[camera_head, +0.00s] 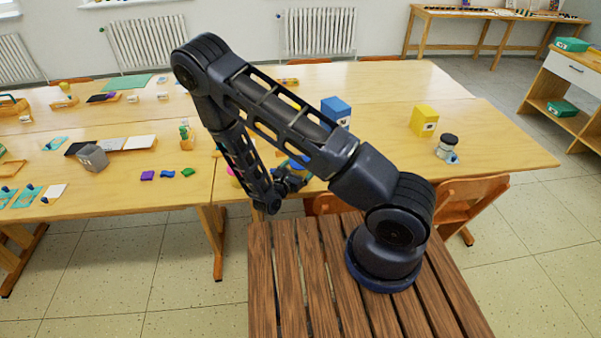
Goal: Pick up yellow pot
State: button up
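I cannot clearly make out the yellow pot. A small pink and yellow item (234,176) shows in part at the left edge of my lower arm link, on the near part of the table (500,150). My arm hides most of it. My gripper (296,182) is low over the table's front edge, behind my arm. A blue item (299,166) shows close beside it; I cannot tell if they touch. The fingers are too small and covered to tell whether they are open or shut.
A yellow box (424,120) and a blue box (336,111) stand on the table. A dark-lidded jar (447,146) is near the right end. Small purple, blue and green pieces (167,174) and a grey box (92,157) lie left. A wooden chair (468,205) stands at the front.

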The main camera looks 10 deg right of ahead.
jog(key=shift+x, duration=0.8)
jog(key=shift+c, duration=0.2)
jog(key=c, duration=1.6)
jog(key=shift+c, duration=0.2)
notch_tip(320, 180, up, 18)
